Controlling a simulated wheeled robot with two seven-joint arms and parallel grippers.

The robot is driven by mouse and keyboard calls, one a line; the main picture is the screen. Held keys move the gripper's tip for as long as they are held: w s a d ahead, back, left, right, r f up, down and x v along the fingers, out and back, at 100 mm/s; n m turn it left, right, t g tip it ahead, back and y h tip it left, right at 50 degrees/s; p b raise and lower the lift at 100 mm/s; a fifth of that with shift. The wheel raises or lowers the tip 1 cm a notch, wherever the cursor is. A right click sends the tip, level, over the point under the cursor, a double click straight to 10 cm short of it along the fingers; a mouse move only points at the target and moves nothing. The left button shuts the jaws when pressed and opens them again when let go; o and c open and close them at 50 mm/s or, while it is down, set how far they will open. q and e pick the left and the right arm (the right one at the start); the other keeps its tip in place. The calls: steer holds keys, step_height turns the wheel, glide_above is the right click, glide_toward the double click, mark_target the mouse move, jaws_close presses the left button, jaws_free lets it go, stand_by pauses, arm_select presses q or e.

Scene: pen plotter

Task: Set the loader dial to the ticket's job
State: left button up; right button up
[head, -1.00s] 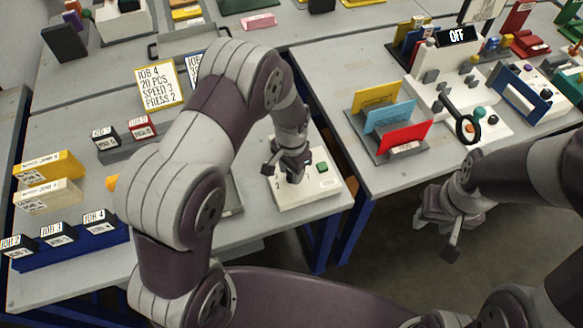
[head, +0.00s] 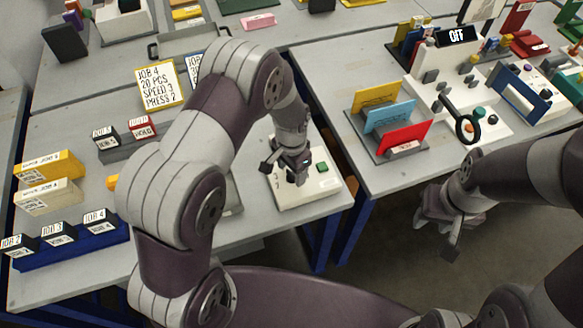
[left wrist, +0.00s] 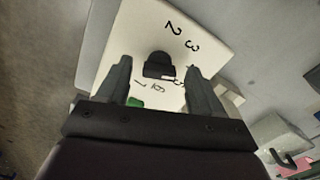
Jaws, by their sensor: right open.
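The job ticket (head: 160,84) is a white card with a yellow border, standing on the left table, reading JOB 4, 20 PCS, SPEED 3, PRESS 2. The loader dial box (head: 318,190) is a cream box with a green button (head: 322,167) near the table's right edge. Its black dial knob (left wrist: 158,66) shows in the left wrist view, with printed numbers around it; its setting is unclear. My left gripper (head: 291,172) points down over the box, open, with its fingers (left wrist: 160,80) on either side of the knob and gaps showing. My right gripper (head: 440,222) hangs open and empty over the floor.
A blue rack with job blocks (head: 70,245), yellow and cream blocks (head: 48,180) and a grey holder (head: 125,145) stand at left. The right table holds coloured cards (head: 390,120) and a machine with an OFF display (head: 457,36). A gap separates the tables.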

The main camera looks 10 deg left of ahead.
mark_target(291, 173)
arm_select(q)
step_height(291, 173, up, 13)
steer(key=b, duration=0.1)
steer(key=shift+f, duration=0.15)
stand_by(0.4)
steer(key=s+a+r+n, duration=0.1)
steer(key=s+a+n, duration=0.1)
steer(key=s, duration=0.5)
steer(key=s+a+r+n+t, duration=0.1)
steer(key=s+a+n, duration=0.2)
steer(key=s+n, duration=0.2)
steer(key=shift+s+a+r, duration=0.15)
steer(key=shift+s+a, duration=0.2)
steer(key=shift+s, duration=0.7)
